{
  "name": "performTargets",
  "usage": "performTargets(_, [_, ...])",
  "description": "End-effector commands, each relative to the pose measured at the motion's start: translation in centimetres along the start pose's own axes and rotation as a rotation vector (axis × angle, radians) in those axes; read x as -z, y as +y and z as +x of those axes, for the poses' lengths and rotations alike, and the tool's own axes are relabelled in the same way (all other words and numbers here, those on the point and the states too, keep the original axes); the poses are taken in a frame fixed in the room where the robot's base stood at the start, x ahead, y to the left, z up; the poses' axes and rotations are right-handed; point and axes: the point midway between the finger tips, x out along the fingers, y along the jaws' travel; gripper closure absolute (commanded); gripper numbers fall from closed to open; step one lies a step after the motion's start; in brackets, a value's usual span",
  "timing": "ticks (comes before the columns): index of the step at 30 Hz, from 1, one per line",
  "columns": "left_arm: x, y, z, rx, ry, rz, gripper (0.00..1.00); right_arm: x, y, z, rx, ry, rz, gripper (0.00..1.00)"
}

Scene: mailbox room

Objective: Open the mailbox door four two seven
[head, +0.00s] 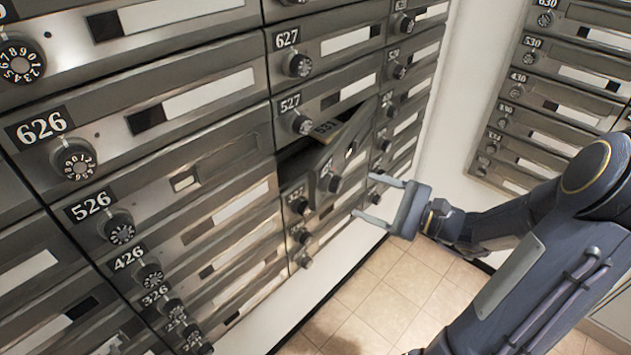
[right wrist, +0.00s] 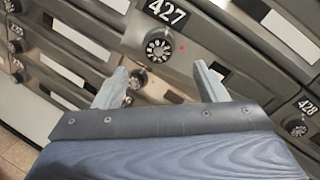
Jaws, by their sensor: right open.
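Door 427 (head: 350,150) is in the head view, in the column under the 527 door. It stands ajar, swung outward, with a dark gap (head: 294,150) at its left. Its round dial knob (right wrist: 158,45) and its 427 plate (right wrist: 167,12) show clearly in the right wrist view. My right gripper (head: 365,197) is open and empty, to the right of the door and a little below it in the head view. In the right wrist view its two fingers (right wrist: 165,83) are spread below the knob, apart from it. My left gripper is out of view.
Closed mailbox doors with dial knobs surround it, such as 527 (head: 345,93), 627 (head: 345,40) and 426 (head: 200,240). Another mailbox bank (head: 570,90) stands at the right behind my arm. The tiled floor (head: 375,300) is clear.

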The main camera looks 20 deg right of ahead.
Motion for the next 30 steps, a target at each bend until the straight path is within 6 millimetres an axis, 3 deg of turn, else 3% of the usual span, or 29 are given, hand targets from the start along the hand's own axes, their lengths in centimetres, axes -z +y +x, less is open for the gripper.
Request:
performTargets(12, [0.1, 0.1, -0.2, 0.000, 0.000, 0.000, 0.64, -0.2, 0.2, 6.2, -0.008, -0.003, -0.001, 0.35])
performTargets(24, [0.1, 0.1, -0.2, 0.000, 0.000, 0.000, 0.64, -0.2, 0.2, 7.2, -0.007, 0.000, -0.002, 0.35])
performTargets(30, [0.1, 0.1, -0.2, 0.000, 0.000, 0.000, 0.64, -0.2, 0.2, 7.1, -0.007, 0.000, -0.002, 0.61])
